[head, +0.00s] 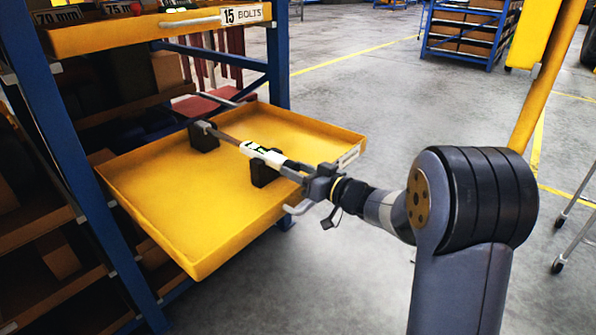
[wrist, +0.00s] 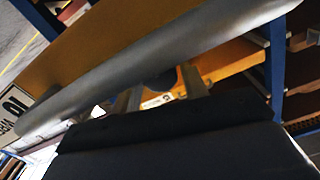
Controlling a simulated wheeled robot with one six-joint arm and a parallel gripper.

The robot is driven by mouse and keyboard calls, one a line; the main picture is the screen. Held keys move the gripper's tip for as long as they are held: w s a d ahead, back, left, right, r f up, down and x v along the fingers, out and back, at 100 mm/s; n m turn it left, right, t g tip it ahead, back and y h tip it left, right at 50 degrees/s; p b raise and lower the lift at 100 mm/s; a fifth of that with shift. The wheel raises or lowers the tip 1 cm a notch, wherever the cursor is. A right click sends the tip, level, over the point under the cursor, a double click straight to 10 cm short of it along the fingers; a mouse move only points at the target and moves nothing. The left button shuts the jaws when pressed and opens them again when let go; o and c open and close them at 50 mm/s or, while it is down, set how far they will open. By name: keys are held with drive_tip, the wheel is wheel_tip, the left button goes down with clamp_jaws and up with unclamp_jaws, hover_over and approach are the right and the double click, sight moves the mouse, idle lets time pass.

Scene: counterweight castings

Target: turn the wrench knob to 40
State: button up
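The torque wrench (head: 262,152) lies across two black supports in the pulled-out yellow drawer (head: 205,225). It has a dark shaft and a white section with a small green-edged window, whose reading is too small to make out. My gripper (head: 318,184) is at the near end of the wrench, over the drawer's front edge, and hides the knob in the head view. In the wrist view the two fingers of my gripper (wrist: 162,92) stand apart with a dark round end, seemingly the knob (wrist: 159,80), between them. Whether they touch it is unclear.
The drawer's grey handle (wrist: 170,72) crosses close in front of the wrist camera; it also shows below my gripper in the head view (head: 298,209). A blue rack post (head: 75,170) stands at left. An upper drawer (head: 140,33) is labelled 15 BOLTS.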

drive_tip(key=c, duration=0.6)
drive_tip(key=shift+n, duration=2.3)
drive_tip(key=shift+c, duration=0.2)
drive_tip(key=o, duration=1)
drive_tip(key=shift+c, duration=0.2)
drive_tip(key=p+v, duration=0.3)
drive_tip(key=v, duration=0.7)
drive_tip(key=shift+s+d, duration=0.3)
